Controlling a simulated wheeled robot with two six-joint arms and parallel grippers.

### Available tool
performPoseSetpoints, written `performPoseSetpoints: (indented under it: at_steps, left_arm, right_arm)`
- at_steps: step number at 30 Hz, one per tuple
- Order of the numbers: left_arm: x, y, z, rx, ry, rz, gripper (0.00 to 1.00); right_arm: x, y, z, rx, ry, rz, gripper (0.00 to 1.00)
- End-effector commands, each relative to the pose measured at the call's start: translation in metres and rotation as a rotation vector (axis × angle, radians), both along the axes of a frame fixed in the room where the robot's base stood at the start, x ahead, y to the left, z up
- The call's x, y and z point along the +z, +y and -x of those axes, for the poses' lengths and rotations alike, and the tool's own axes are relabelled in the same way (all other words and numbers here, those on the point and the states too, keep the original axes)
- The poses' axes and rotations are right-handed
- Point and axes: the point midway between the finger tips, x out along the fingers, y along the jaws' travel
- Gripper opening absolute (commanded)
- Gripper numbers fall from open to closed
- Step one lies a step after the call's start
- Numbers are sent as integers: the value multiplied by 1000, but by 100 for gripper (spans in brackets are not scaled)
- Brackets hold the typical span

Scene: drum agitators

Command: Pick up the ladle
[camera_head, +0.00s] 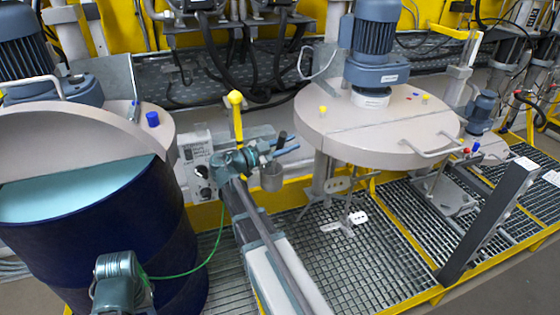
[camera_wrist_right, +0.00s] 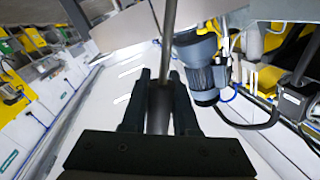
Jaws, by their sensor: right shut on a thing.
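The ladle (camera_head: 272,177) shows in the head view as a small grey metal cup hanging beside my right wrist, with a dark handle above it. My right gripper (camera_head: 280,148) is shut around the handle and holds the ladle up, clear of the grating. In the right wrist view the two dark fingers (camera_wrist_right: 159,100) press on a dark grip, and a thin metal rod (camera_wrist_right: 169,40) runs up from it. The cup is not clearly seen there. Part of my left arm shows at the lower left of the head view; its gripper is out of view.
A dark blue drum (camera_head: 100,240) with pale turquoise contents and a half-open grey lid (camera_head: 80,135) stands at left. A closed round lid (camera_head: 380,125) with a blue motor (camera_head: 372,45) is right of centre. A control box (camera_head: 200,170) stands between them. Grating (camera_head: 350,270) lies below.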

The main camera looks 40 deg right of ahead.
Motion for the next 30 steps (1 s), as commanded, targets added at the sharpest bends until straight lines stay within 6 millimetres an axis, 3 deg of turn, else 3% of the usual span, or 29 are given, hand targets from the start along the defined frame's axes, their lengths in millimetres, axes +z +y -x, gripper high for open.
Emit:
performPoseSetpoints:
  at_steps: [8,24,30]
  left_arm:
    - [15,0,0,0,0,0,50]
    - [92,0,0,0,0,0,50]
    - [101,0,0,-1,0,0,50]
  right_arm:
    - [16,0,0,0,0,1,0]
    - [92,0,0,0,0,1,0]
    - [101,0,0,0,0,1,0]
